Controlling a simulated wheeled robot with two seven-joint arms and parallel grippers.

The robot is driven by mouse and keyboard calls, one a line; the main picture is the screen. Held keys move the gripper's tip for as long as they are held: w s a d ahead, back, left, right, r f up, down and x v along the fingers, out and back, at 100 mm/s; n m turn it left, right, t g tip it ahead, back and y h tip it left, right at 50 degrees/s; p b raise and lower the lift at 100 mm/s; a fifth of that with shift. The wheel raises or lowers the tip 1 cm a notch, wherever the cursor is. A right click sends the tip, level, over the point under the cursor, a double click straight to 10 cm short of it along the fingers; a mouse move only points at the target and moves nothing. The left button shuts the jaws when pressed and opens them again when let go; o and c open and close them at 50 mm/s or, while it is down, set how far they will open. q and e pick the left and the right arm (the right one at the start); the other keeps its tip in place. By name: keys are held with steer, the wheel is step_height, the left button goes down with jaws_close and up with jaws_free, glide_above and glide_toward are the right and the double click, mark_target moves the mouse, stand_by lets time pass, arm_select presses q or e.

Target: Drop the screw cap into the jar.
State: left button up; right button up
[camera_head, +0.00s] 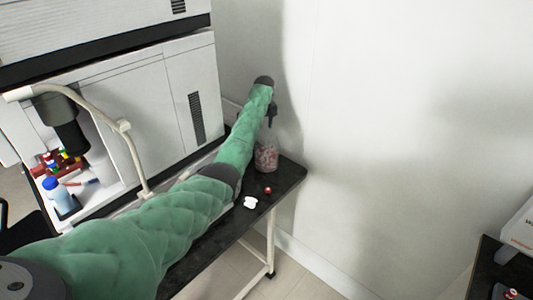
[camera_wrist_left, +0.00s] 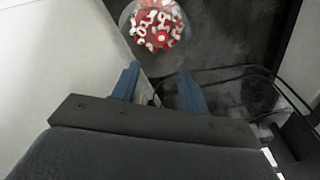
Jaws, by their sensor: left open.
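The clear jar (camera_head: 266,158) stands on the dark table under my left gripper (camera_head: 271,114), near the wall. In the left wrist view the jar (camera_wrist_left: 158,25) is seen from above, with a pile of red and white pieces inside. My left gripper (camera_wrist_left: 159,84) is open, with two blue fingers apart and nothing between them. It is above the jar and a little to one side of the mouth. A small red and white piece (camera_head: 267,190) lies on the table in front of the jar; I cannot tell if it is a screw cap. My right gripper is not in view.
A white object (camera_head: 250,203) lies on the dark table (camera_head: 288,176) beside the small red piece. A large white machine (camera_head: 135,110) stands at the left, and a bare wall is behind. Dark cables (camera_wrist_left: 235,75) lie beside the jar in the left wrist view.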

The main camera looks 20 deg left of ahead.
arm_select(q)
steer(key=r, duration=0.2)
steer(key=r+b, duration=0.1)
steer(key=r, duration=0.2)
steer(key=shift+s+d+b, duration=0.15)
steer(key=shift+s+b, duration=0.05)
steer(key=shift+b, duration=0.1)
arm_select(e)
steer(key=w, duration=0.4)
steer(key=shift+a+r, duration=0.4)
arm_select(q)
steer(key=shift+f, duration=0.1)
